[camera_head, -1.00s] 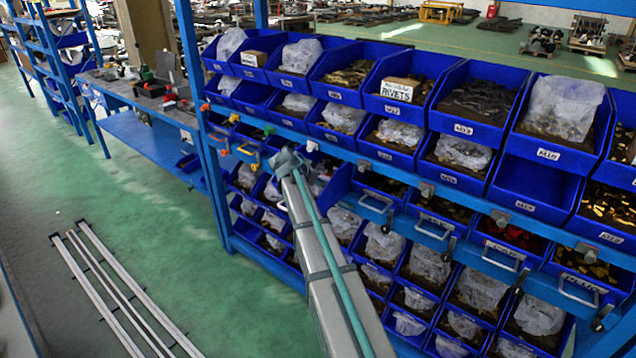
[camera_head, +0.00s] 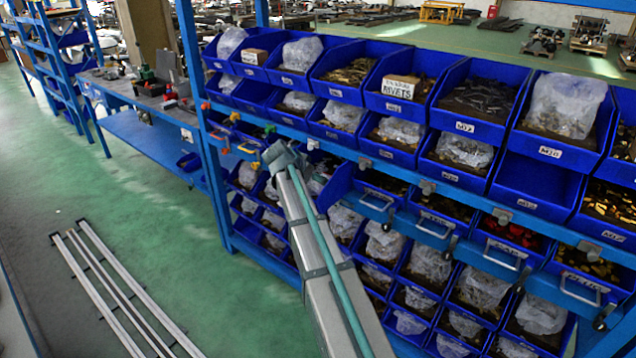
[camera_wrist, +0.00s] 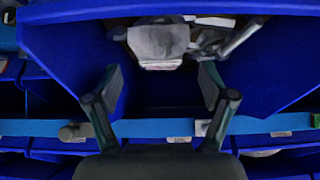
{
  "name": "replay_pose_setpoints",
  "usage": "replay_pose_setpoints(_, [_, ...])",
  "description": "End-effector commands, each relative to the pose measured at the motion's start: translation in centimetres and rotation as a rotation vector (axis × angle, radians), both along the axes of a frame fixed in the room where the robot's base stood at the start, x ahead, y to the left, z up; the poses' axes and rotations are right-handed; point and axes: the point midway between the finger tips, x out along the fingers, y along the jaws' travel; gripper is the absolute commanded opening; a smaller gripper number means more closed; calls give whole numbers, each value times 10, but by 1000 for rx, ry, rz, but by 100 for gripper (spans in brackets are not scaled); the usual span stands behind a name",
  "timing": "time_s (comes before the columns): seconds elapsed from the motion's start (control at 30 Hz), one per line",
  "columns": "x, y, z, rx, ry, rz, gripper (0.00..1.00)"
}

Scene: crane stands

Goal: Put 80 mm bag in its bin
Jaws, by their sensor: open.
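My gripper (camera_wrist: 160,82) is open and empty in the wrist view, its two fingers apart in front of a blue bin (camera_wrist: 70,52). A pale grey-white bag or packet (camera_wrist: 158,44) lies in that bin, beyond the fingertips and apart from them. Other pale pieces lie to its right. No label shows which bag is the 80 mm one. In the head view my arm reaches to the rack's middle level. Its fingers are hidden there. Many clear bags, such as one in a top-row bin (camera_head: 301,54), look alike, and I cannot tell which bin belongs to the 80 mm bag.
The blue rack (camera_head: 205,170) holds several rows of blue bins with bags and loose parts. Handled drawers (camera_head: 435,228) project along its middle level. A blue workbench (camera_head: 140,130) stands at the left. Metal rails (camera_head: 105,285) lie on the otherwise open green floor.

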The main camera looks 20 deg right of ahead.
Motion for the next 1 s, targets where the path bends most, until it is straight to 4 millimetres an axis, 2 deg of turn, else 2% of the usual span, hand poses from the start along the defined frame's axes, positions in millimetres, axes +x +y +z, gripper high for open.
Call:
replay_pose_setpoints(0.2, [-15,29,30,0,-2,3,82])
replay_pose_setpoints(0.4, [-24,47,51,-1,-1,2,82])
replay_pose_setpoints(0.6, [-28,54,59,0,1,1,82])
replay_pose_setpoints(1.0, [-28,54,60,0,1,1,82])
